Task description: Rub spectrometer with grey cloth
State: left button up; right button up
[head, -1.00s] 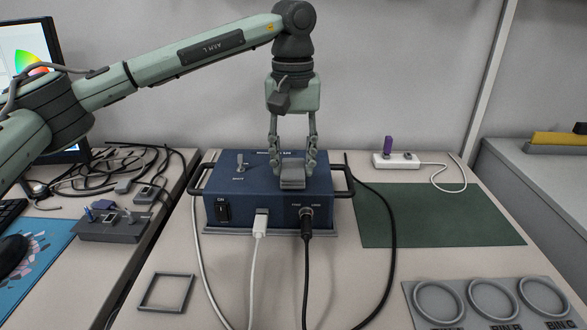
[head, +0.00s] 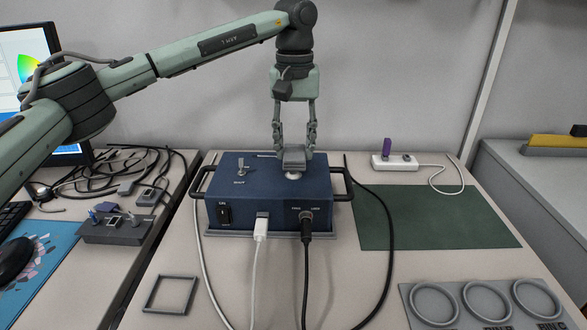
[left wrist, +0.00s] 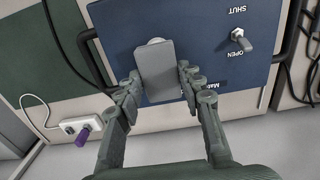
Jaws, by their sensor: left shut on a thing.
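The spectrometer (head: 262,190) is a dark blue box with side handles and a toggle switch on top; it stands on the middle table. My left gripper (head: 294,146) points down over its rear right part. It is shut on the grey cloth (head: 294,158), which looks like a small folded pad. The cloth also shows between the fingertips in the left wrist view (left wrist: 155,70), over the blue top (left wrist: 190,30). A pale round spot (head: 293,175) shows on the top just in front of the cloth. Whether the cloth touches the top is hard to tell. My right gripper is not in view.
A white cable (head: 258,265) and a black cable (head: 306,265) plug into the box's front. A green mat (head: 430,220) lies to the right, with a power strip (head: 393,163) behind it. A square grey frame (head: 170,295) and a tray of rings (head: 480,300) lie in front.

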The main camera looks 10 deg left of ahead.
pick_arm(q)
jog(key=shift+w+a, duration=0.2)
jog(key=shift+w, duration=0.55)
jog(key=shift+r, duration=2)
